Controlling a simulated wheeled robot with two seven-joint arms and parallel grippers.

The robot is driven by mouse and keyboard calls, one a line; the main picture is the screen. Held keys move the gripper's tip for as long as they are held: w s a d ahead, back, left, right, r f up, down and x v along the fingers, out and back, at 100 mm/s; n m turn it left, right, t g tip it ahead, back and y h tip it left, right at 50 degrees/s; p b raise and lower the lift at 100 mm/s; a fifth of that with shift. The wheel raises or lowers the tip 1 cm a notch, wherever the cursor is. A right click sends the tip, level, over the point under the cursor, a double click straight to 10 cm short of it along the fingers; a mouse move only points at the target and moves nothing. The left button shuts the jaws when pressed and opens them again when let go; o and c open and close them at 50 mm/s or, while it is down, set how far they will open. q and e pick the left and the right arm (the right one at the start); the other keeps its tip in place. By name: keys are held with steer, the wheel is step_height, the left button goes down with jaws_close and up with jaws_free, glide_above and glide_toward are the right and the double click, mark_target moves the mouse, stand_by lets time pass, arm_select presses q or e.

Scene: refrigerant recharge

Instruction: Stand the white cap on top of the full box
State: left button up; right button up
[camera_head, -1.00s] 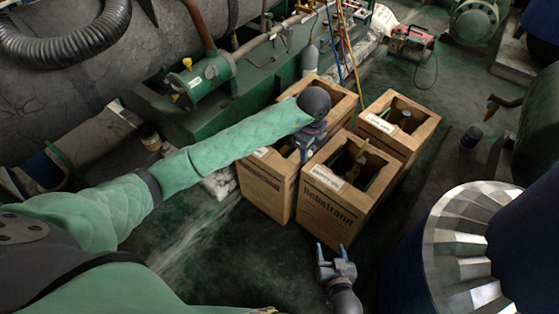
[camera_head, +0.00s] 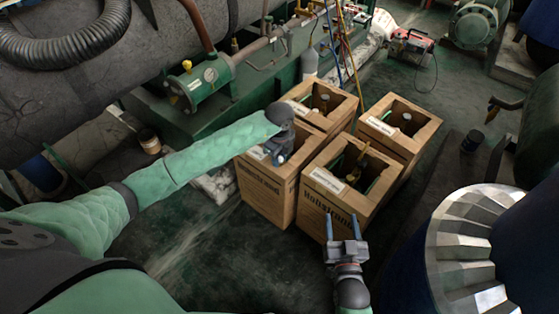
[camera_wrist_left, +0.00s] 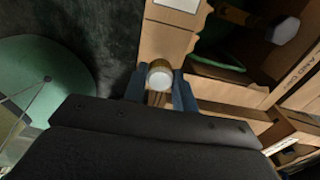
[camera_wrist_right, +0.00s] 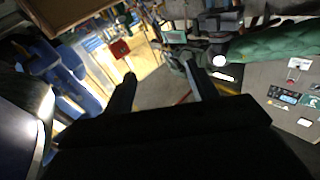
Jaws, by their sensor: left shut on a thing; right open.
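My left gripper (camera_head: 280,158) is shut on a small round thing with a white face, the white cap (camera_wrist_left: 159,76), which has a yellowish-brown side. It is over the front-left cardboard box (camera_head: 265,195); I cannot tell whether the cap touches the box. The front-right box (camera_head: 327,212), the back-left box (camera_head: 341,112) and the back-right box (camera_head: 419,136) have open tops with valves inside. Which box is full is unclear. My right gripper (camera_head: 345,242) is open and empty, before the front-right box.
A jar (camera_head: 150,142) stands at the left near the green machine base. A dark blue drum with a silvery ribbed top (camera_head: 465,240) is at the right. Dark floor (camera_head: 235,255) is clear in front.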

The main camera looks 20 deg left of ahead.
arm_select(q)
steer(key=shift+f, duration=0.7)
arm_select(e)
steer(key=shift+w+r+t, duration=0.15)
steer(key=shift+r+t, duration=0.25)
steer(key=shift+r, duration=0.6)
arm_select(q)
steer(key=shift+f, duration=0.1)
arm_select(e)
steer(key=shift+r, duration=0.1)
arm_select(q)
steer(key=o, duration=1)
steer(key=shift+c, duration=0.2)
arm_select(e)
steer(key=shift+r, duration=0.15)
arm_select(q)
steer(key=shift+r, duration=0.5)
step_height(320, 180, up, 11)
steer(key=p, duration=0.1)
steer(key=shift+r, duration=0.15)
arm_select(e)
steer(key=s+f+g, duration=0.4)
steer(key=f+g, duration=0.1)
steer(key=f, duration=1)
steer(key=shift+h, duration=0.4)
steer(key=shift+d+f, duration=0.1)
